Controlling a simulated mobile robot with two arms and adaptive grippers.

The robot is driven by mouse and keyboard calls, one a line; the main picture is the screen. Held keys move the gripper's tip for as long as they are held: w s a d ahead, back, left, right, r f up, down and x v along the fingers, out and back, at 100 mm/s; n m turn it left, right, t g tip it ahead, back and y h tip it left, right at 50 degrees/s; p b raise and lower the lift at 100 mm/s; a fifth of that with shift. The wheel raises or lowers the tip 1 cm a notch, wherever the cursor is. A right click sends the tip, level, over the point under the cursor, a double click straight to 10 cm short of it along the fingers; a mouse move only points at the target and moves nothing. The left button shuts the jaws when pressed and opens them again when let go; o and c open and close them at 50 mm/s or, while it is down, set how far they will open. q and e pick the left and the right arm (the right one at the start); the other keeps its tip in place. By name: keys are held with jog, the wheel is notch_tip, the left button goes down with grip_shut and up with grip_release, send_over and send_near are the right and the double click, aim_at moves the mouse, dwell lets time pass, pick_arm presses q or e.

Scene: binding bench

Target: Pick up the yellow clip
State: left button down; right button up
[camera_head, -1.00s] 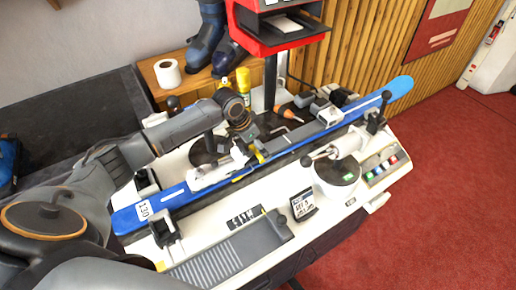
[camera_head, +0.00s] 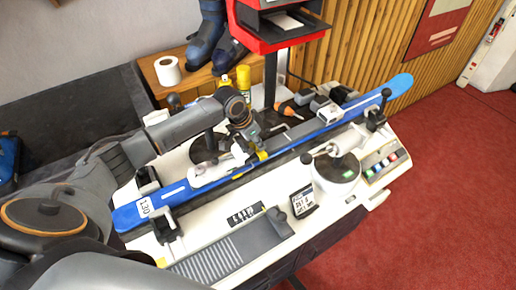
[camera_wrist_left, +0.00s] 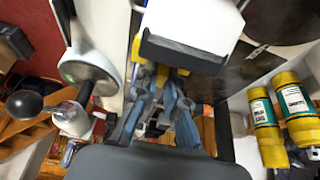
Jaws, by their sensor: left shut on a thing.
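The yellow clip (camera_head: 262,155) shows as a small yellow piece beside the blue ski (camera_head: 180,193), near the middle of its length, in the head view. My left gripper (camera_head: 252,144) reaches down over the ski from the left and is shut on the clip. My arm and fingers hide much of the clip. In the left wrist view the blue-grey fingers (camera_wrist_left: 158,76) are close together, with yellow showing at their tips under a white block. I cannot tell whether the clip is clear of the ski. My right gripper is not in view.
The ski lies along the white bench, between black clamps (camera_head: 166,229). A white round device (camera_head: 337,168) and a small display (camera_head: 302,202) stand in front. Yellow bottles (camera_head: 243,78) stand behind, by a red-framed stand (camera_head: 272,38). A ribbed tray (camera_head: 222,255) lies at the front.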

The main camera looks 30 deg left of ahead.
pick_arm(q)
jog(key=shift+s+f, duration=0.25)
jog(key=shift+f, duration=0.15)
jog(key=shift+w+r+b, duration=0.2)
jog(key=shift+r+b, duration=0.2)
jog(key=shift+b, duration=0.1)
jog(key=shift+w+a+r+b, duration=0.15)
jog(key=shift+r+b, duration=0.25)
jog(key=shift+r, duration=0.3)
jog(key=s+a+r+p, duration=0.1)
jog(key=s+r+p, duration=0.3)
jog(key=s+r, duration=1)
notch_tip(320, 180, up, 3)
jog(key=shift+a+r, duration=0.1)
jog(key=shift+a, duration=0.25)
